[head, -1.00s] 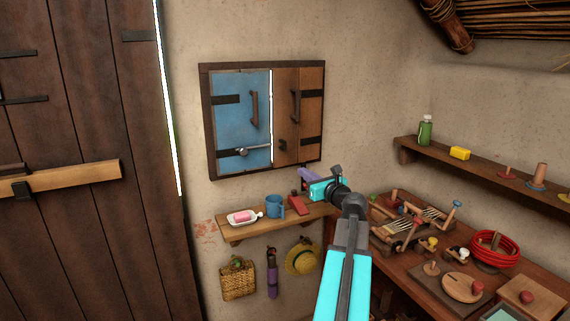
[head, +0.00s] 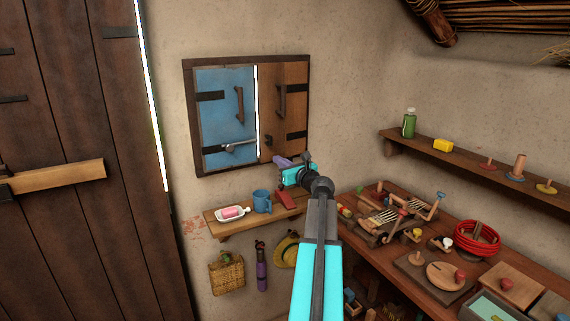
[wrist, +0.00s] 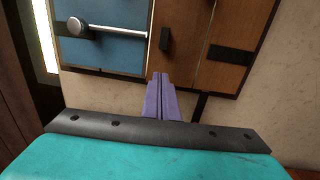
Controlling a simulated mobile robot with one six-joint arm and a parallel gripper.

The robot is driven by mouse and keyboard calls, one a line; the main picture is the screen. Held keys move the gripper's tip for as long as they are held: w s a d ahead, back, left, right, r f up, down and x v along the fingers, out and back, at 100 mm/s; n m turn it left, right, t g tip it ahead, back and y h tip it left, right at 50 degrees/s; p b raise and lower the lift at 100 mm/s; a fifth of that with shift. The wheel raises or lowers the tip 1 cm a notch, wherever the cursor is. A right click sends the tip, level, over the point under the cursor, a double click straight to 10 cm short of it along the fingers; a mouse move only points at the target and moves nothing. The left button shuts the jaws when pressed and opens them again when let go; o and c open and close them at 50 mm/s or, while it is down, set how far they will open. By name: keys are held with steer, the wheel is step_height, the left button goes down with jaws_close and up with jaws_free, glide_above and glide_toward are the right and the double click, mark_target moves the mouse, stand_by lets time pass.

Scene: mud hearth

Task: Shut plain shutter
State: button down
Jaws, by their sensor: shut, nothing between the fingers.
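The plain brown wooden shutter (head: 294,104) is the right leaf of a dark-framed wall window. It has a dark handle and also shows in the wrist view (wrist: 188,40). A bright strip of light shows between it and the blue shutter (head: 219,112), which also shows in the wrist view (wrist: 115,52). The blue one carries a silver bolt (head: 240,145) with a round knob (wrist: 76,26). My gripper (head: 278,161) is shut and empty, near the window's lower edge. Its purple fingers (wrist: 160,80) point up toward the plain shutter's lower part; contact is not clear.
A small shelf (head: 213,218) below the window holds a soap dish (head: 239,218), a blue mug (head: 262,203) and a red block. A basket and hat hang underneath. A cluttered workbench (head: 385,261) stands at right. A wooden door (head: 75,120) is at left.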

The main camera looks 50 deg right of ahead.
mark_target(266, 152)
steer(key=p+x, duration=0.1)
steer(key=x, duration=0.4)
steer(key=shift+w+d, duration=0.2)
steer(key=shift+w, duration=0.3)
steer(key=shift+p+x, duration=0.3)
steer(key=shift+x, duration=0.65)
steer(key=shift+w+a+r, duration=0.1)
steer(key=shift+w+a, duration=0.05)
steer(key=shift+r, duration=0.1)
